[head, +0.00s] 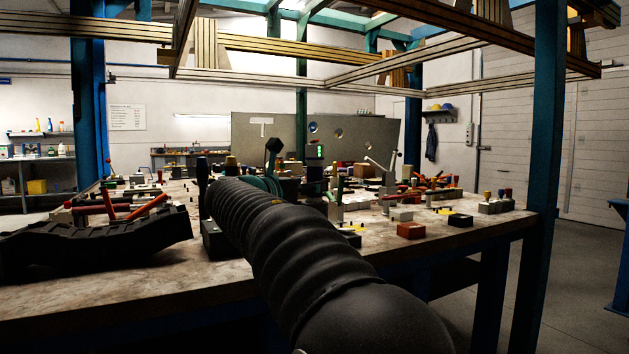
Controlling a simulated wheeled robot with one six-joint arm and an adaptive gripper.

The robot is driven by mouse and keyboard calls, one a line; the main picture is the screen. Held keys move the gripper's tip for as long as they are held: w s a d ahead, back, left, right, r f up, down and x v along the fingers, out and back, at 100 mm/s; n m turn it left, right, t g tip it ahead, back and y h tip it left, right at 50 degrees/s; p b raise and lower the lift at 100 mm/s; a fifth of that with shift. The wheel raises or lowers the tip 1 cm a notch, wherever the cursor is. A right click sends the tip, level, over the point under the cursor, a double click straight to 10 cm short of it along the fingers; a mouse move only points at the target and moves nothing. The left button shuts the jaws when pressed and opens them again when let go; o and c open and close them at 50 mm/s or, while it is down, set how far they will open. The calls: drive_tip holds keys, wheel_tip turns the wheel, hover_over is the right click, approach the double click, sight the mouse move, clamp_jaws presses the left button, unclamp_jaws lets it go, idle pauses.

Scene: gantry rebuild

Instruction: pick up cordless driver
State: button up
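A black ribbed sleeve, which looks like part of my arm, crosses the head view from the bottom right to the middle of the workbench (130,290). My gripper is not discernible; the sleeve may hide it. I cannot make out the cordless driver for certain. A teal body (262,184) shows partly behind the sleeve's upper edge and may be a tool. A dark block (215,241) stands on the bench just left of the sleeve. What lies behind the sleeve is hidden.
A black tray-like holder (95,243) with red-handled tools lies at the left. Several small blocks, including an orange-brown one (411,230), crowd the right side. Blue posts (541,160) and overhead beams frame the bench. The near left bench edge is bare.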

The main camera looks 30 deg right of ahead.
sight(315, 140)
drive_tip(key=x, duration=0.3)
clamp_jaws()
drive_tip(key=shift+r, duration=0.15)
wheel_tip(315, 140, up, 13)
drive_tip(key=p, duration=0.4)
drive_tip(key=shift+p, duration=0.4)
drive_tip(key=shift+r, duration=1.1)
